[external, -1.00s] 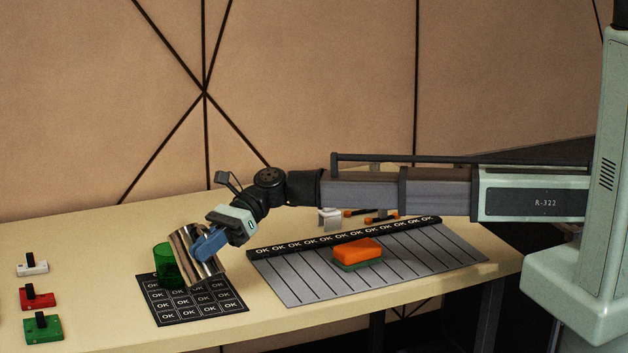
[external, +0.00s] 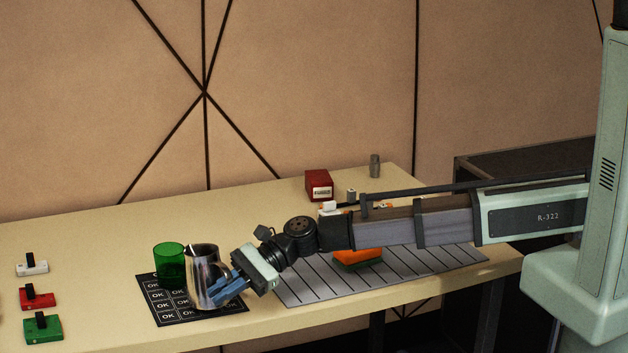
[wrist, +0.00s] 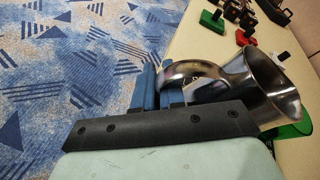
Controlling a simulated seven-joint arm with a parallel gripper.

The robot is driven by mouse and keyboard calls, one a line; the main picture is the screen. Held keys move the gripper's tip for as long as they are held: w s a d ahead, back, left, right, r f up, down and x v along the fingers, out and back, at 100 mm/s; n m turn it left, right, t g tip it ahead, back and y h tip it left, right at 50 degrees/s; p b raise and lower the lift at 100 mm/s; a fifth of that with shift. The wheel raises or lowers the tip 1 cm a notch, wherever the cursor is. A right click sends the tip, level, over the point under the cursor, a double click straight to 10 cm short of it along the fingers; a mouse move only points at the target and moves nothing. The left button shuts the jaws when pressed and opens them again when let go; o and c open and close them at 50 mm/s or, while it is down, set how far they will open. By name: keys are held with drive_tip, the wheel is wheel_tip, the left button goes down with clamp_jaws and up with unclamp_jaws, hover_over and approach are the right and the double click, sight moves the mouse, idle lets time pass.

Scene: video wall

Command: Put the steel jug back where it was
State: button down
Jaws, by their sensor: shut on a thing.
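The steel jug (external: 203,274) stands about upright over the right part of the black mat marked OK (external: 160,302) in the external view. I cannot tell whether its base touches the mat. My gripper (external: 228,287) reaches it from the right, with blue fingers shut on it. In the wrist view the jug (wrist: 262,88) is at the right, with its curved handle at the blue fingers (wrist: 158,88). A green cup (external: 168,260) stands just left of and behind the jug, and partly shows behind it in the wrist view (wrist: 296,129).
White (external: 33,268), red (external: 38,297) and green (external: 43,328) blocks with black tops line the table's left. An orange and green sponge (external: 358,257) lies on the grey striped mat (external: 310,291) under my arm. A dark red box (external: 319,185) stands behind. The left-middle table is clear.

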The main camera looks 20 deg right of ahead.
drive_tip(key=shift+s+d+f+n, duration=0.1)
drive_tip(key=shift+s+f+n, duration=0.15)
drive_tip(key=shift+f+n, duration=0.35)
drive_tip(key=shift+f, duration=0.1)
